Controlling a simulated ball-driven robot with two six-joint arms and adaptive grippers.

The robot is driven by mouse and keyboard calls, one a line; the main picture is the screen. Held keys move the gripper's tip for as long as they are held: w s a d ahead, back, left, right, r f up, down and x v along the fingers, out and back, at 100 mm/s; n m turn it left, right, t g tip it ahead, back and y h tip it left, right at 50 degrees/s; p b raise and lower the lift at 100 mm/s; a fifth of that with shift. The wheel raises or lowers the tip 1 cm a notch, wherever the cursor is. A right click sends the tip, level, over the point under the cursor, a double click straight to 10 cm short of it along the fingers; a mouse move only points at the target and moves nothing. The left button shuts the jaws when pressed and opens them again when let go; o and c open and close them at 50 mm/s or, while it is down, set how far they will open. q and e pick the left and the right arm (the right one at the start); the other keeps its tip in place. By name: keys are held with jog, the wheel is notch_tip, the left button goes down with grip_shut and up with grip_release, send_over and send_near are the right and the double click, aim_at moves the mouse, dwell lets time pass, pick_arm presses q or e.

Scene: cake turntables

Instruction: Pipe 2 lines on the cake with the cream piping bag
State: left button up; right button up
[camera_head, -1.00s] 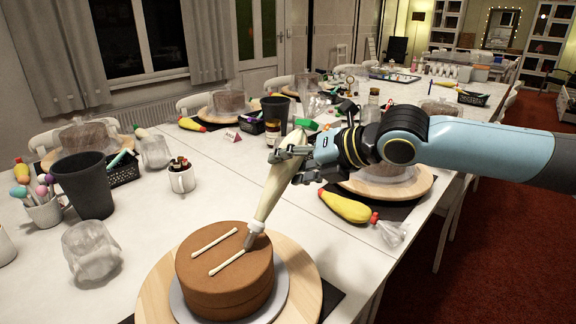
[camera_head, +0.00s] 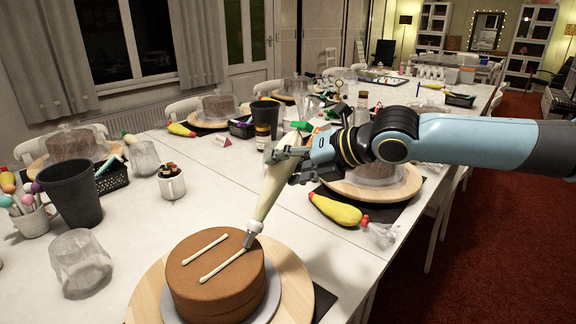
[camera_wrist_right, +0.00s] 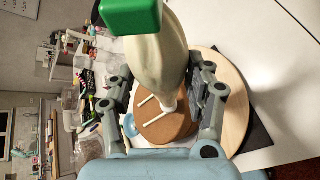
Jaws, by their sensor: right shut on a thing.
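The brown cake (camera_head: 217,290) sits on a grey board on the round wooden turntable (camera_head: 296,290) at the bottom of the head view. Two cream lines lie on its top, a shorter left one (camera_head: 205,249) and a longer right one (camera_head: 224,266). My right gripper (camera_head: 279,165) is shut on the cream piping bag (camera_head: 264,193), which is tilted. The bag's nozzle is at the upper end of the right line. In the right wrist view, the bag (camera_wrist_right: 158,62) with its green clip (camera_wrist_right: 131,15) hides part of the cake (camera_wrist_right: 170,127). My left gripper is not in view.
A yellow piping bag (camera_head: 335,210) lies behind the turntable, near another turntable (camera_head: 395,192). White table is clear between the mug and the cake.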

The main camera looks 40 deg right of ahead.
aim_at(288, 146)
jog(key=shift+r, duration=0.15)
jog(key=shift+r+p, duration=1.45)
jog(key=shift+r, duration=0.5)
